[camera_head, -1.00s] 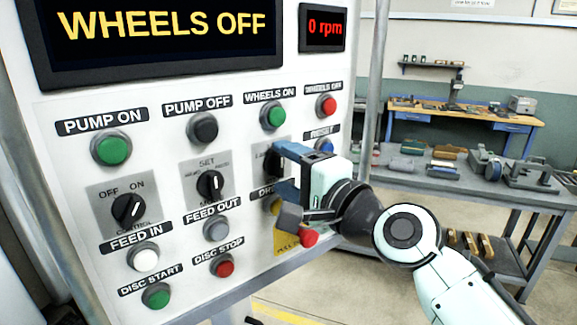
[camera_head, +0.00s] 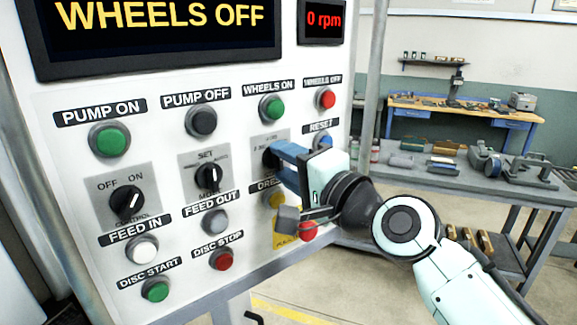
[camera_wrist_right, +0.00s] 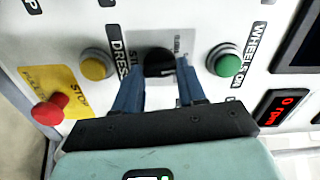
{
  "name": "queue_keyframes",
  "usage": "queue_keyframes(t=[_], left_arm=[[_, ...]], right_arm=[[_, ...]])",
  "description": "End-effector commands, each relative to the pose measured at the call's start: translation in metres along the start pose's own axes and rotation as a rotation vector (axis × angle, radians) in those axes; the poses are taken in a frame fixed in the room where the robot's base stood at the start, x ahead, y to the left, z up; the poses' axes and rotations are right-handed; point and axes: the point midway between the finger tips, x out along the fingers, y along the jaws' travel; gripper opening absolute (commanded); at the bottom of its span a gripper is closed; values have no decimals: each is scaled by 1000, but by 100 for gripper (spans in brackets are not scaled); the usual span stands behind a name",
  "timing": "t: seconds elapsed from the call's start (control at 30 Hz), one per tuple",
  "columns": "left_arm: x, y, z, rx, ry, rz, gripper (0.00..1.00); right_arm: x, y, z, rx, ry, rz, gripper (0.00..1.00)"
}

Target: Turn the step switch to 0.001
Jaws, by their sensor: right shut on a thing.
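The step switch (camera_head: 270,158) is a black knob on a grey plate, below WHEELS ON on the white panel. In the right wrist view the black knob (camera_wrist_right: 159,60) sits between my two blue fingers. Its pointer and most of its scale are hidden or too small to read. My right gripper (camera_head: 277,160) reaches the panel from the right and is shut on this knob; it also shows in the right wrist view (camera_wrist_right: 160,72). My left gripper is not in view.
Close around are the green WHEELS ON button (camera_head: 272,108), blue RESET button (camera_head: 322,141), yellow DRESS button (camera_head: 274,200) and red stop button (camera_head: 307,231). The mode knob (camera_head: 209,177) is to the left. A workbench (camera_head: 460,180) stands behind my arm.

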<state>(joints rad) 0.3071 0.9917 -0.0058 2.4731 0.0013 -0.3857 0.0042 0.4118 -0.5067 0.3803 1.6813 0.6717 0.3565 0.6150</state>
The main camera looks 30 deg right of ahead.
Motion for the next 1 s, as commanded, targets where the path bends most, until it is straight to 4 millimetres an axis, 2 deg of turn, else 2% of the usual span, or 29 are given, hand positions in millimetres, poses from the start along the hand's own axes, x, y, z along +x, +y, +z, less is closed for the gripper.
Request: queue_keyframes(t=[0.6, 1.0], left_arm=[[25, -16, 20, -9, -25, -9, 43], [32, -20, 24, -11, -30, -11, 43]], right_arm=[[0, 0, 0, -525, 1, -3, 10], [0, -1, 0, -710, 3, -3, 10]])
